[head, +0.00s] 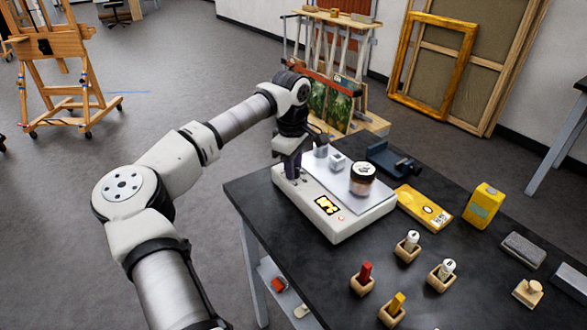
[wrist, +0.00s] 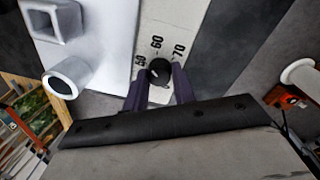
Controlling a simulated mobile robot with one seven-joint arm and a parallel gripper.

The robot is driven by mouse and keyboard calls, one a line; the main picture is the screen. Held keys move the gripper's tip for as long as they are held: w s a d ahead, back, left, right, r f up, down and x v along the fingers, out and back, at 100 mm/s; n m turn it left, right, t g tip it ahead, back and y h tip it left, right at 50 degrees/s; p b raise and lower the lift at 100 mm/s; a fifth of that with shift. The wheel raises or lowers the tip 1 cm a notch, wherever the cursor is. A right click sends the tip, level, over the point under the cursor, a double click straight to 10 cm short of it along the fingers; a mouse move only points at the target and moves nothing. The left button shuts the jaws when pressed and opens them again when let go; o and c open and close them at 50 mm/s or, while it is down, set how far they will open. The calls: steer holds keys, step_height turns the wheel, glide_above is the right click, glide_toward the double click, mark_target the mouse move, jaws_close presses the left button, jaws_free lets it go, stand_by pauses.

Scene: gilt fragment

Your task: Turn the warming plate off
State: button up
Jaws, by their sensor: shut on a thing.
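The warming plate (head: 350,228) is a white box with a pale top, on the dark table. An orange display (head: 327,205) glows on its front part, with a small red mark (head: 341,218) beside it. My gripper (head: 292,172) reaches down to the plate's left end. In the wrist view my gripper (wrist: 159,84) has its two purple-grey fingers shut on a round black knob (wrist: 158,70). The numbers 50, 60 and 70 are printed around the knob. Its exact pointer direction is hard to read. In the head view the gripper hides the knob.
A yellow tray (head: 424,208), a yellow box (head: 484,206) and several wooden holders with small bottles (head: 407,247) are to the right. Open floor lies left of the table (head: 275,235).

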steer(key=n+b, duration=0.1)
steer(key=n, duration=0.3)
steer(key=shift+n, duration=0.3)
steer(key=n+b, duration=0.1)
steer(key=n, duration=0.3)
steer(key=shift+d+n+y, duration=0.1)
steer(key=shift+n+y, duration=0.2)
steer(key=n+b, duration=0.1)
steer(key=n, duration=0.2)
steer(key=shift+n, duration=0.3)
steer(key=n, duration=0.4)
steer(key=shift+n+b, duration=0.3)
steer(key=shift+b, duration=0.1)
steer(key=n, duration=0.4)
steer(key=shift+n+y, duration=0.3)
steer(key=n, duration=0.3)
steer(key=shift+n+g+b, duration=0.3)
steer(key=n, duration=0.3)
steer(key=shift+w, duration=0.1)
steer(key=shift+n+g, duration=0.3)
steer(key=shift+n, duration=1.8)
